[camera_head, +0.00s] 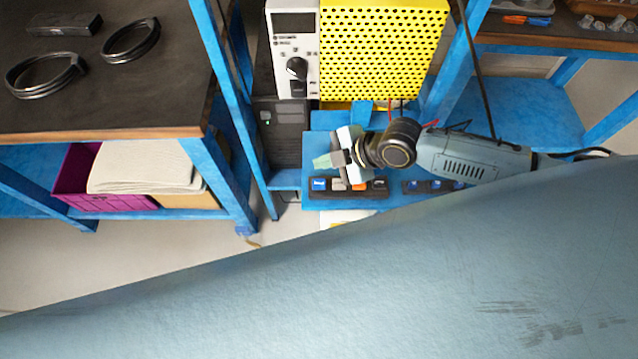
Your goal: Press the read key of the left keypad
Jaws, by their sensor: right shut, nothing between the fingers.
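The left keypad (348,194) is a dark strip on a blue shelf, with a blue key (318,184), a pale key (338,184), an orange key (359,187) and a dark key at its right end. The key labels are too small to read, so I cannot tell which is the read key. My right gripper (322,161) reaches in from the right, shut and empty. Its fingertips appear just above the keypad's left part in the picture; I cannot tell whether they touch it. My left gripper is not in view.
A second keypad (437,187) with blue keys sits to the right, partly hidden by my right arm. Behind are a white meter with a knob (296,68) and a yellow perforated panel (382,45). A blue post (228,85) stands left. The lower view is blocked.

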